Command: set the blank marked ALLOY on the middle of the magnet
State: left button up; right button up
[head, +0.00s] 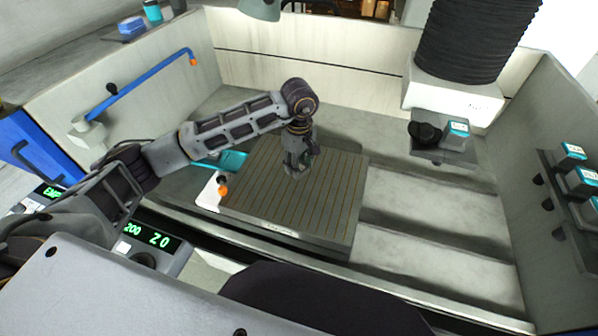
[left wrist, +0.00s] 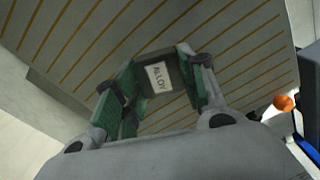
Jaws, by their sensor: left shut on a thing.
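The ALLOY blank (left wrist: 158,76) is a dark block with a white label, seen in the left wrist view between green-padded fingers. My left gripper (left wrist: 160,85) is shut on it. In the head view my left gripper (head: 297,168) points down over the middle part of the magnet (head: 335,205), a grey plate with brown stripes. The blank is hard to make out there, and I cannot tell whether it touches the plate. My right gripper is not in view.
Other teal-and-white labelled blocks sit on a right wall shelf (head: 562,190) and a small bracket (head: 443,150). A black bellows column (head: 475,45) hangs at the back right. An orange-knobbed lever (head: 222,191) is at the magnet's left edge. The plate around my gripper is clear.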

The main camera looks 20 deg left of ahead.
pick_arm(q)
jog(key=shift+f, duration=1.3)
jog(key=shift+f+p, duration=0.3)
jog(key=shift+f, duration=0.25)
jog(key=shift+f, duration=0.1)
jog(key=o, duration=1.3)
jog(key=shift+c, duration=0.2)
